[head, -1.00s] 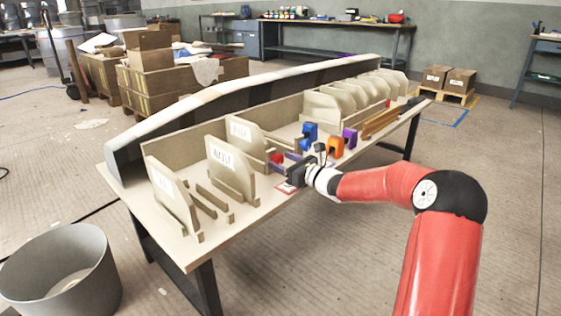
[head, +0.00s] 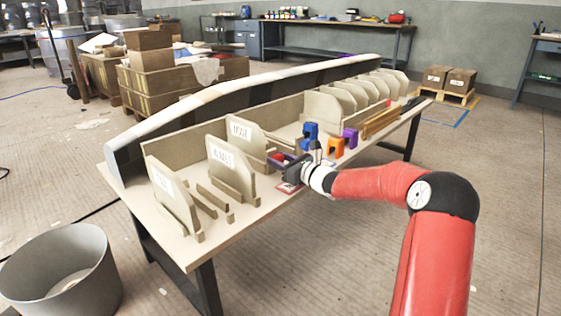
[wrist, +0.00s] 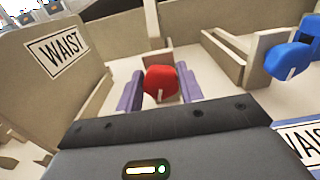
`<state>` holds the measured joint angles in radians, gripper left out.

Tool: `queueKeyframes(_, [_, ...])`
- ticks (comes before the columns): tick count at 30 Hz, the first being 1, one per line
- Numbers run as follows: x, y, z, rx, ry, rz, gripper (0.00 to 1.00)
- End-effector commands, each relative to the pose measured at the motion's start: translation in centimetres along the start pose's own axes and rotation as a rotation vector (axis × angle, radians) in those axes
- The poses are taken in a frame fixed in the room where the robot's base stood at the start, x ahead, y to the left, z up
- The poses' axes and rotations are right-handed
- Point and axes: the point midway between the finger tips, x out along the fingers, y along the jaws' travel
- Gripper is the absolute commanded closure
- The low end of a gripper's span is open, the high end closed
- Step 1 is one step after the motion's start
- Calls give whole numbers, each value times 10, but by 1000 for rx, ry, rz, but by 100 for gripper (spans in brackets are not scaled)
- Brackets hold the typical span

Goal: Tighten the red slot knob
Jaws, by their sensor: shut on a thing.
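A panel labelled WAIST (wrist: 52,65) stands close to the left of my gripper. A blue clamp (head: 310,134) stands to the right, with an orange clamp (head: 335,147) and a purple clamp (head: 350,138) beyond. A grey bin (head: 62,270) stands on the floor.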

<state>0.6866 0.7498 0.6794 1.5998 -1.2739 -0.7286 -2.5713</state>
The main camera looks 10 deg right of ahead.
Motion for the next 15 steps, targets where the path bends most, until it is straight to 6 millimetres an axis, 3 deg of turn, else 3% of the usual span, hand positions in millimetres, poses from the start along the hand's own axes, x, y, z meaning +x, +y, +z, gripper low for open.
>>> queueKeyframes(15, [0, -1, -1, 303, 2, 1, 86])
